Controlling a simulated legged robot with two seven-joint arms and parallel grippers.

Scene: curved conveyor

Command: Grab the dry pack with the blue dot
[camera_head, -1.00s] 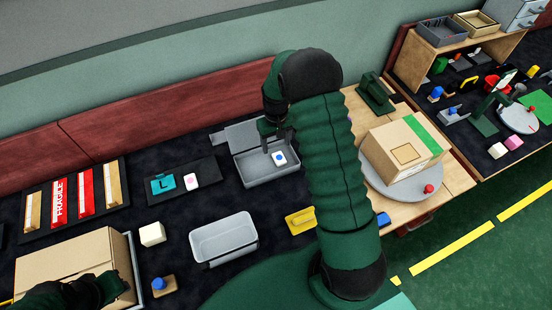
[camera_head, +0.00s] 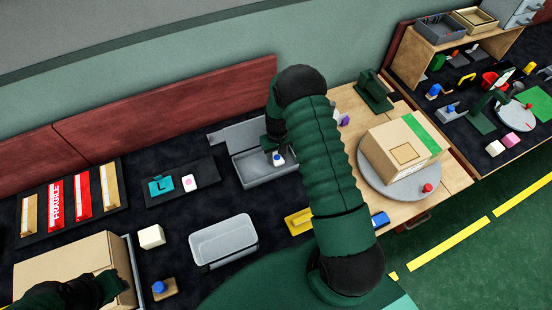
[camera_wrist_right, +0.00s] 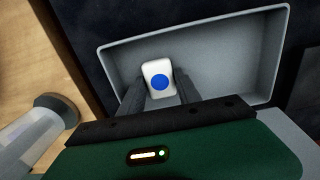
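The dry pack with the blue dot (camera_head: 278,159) is small and white and stands in the open grey case (camera_head: 262,175). In the right wrist view the pack (camera_wrist_right: 158,80) shows its blue dot facing the camera, inside the grey case (camera_wrist_right: 245,50). My right gripper (camera_wrist_right: 161,78) has one dark finger on each side of the pack, very close to it; whether they press on it I cannot tell. In the head view my right gripper (camera_head: 272,145) reaches down into the case, partly hidden by my arm. My left gripper (camera_head: 95,290) is over the cardboard box at lower left, fingers unclear.
A white pack with a pink dot (camera_head: 187,182) lies on a dark mat left of the case. An empty grey tray (camera_head: 223,240), a yellow object (camera_head: 299,221) and a cardboard box (camera_head: 70,258) are nearer. A parcel (camera_head: 402,148) sits on a turntable to the right.

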